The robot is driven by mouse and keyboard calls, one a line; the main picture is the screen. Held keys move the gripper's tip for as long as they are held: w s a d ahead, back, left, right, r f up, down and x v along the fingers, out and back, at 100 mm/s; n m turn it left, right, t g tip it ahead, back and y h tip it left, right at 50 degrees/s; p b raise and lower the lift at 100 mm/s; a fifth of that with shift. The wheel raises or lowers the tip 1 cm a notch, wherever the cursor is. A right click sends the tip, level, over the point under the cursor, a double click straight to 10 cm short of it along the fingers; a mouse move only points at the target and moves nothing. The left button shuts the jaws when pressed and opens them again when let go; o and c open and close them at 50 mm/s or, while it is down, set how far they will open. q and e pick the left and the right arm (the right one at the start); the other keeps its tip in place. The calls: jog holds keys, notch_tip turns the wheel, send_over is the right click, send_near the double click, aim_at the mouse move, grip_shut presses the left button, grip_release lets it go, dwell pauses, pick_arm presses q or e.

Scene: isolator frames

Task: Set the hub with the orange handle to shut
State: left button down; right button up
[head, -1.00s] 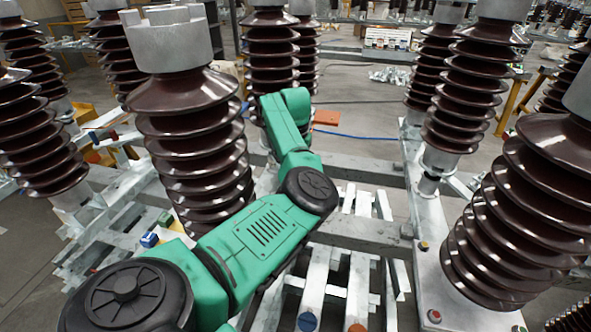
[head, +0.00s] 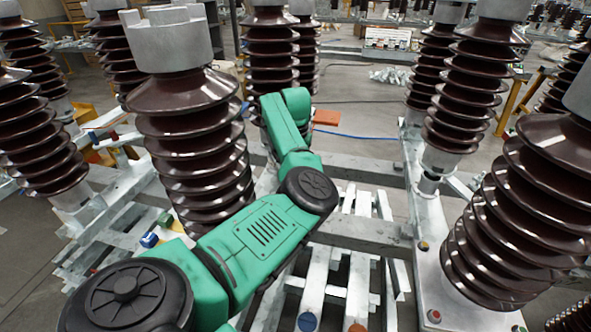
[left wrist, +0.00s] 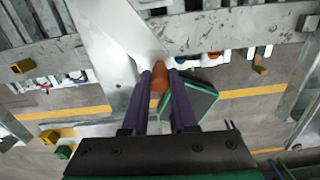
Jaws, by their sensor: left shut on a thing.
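The orange handle (left wrist: 159,78) shows in the left wrist view between the two dark purple fingers of my left gripper (left wrist: 160,88), which is shut on it. The handle stands in front of a pale metal plate (left wrist: 112,35). The hub behind the handle is mostly hidden by the fingers, so I cannot read its setting. In the head view my green left arm (head: 265,230) reaches up from the lower left, and its gripper is hidden. My right gripper is in neither view.
Tall brown ribbed insulators (head: 195,140) stand close on both sides of the arm, with another at the right (head: 530,210). Grey metal beams (head: 360,240) cross below. A dark green-edged panel (left wrist: 197,100) lies just right of the fingers. Yellow blocks (left wrist: 22,66) are at the left.

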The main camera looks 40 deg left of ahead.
pick_arm(q)
jog(key=shift+a, duration=0.1)
jog(key=shift+m, duration=0.7)
jog(key=s+a, duration=0.1)
jog(key=s, duration=0.1)
jog(key=s+a+b, duration=0.1)
jog(key=s+a, duration=0.1)
jog(key=shift+s+a+r, duration=0.15)
jog(key=shift+s+a, duration=0.05)
jog(key=shift+s, duration=0.2)
jog(key=c, duration=0.7)
grip_release()
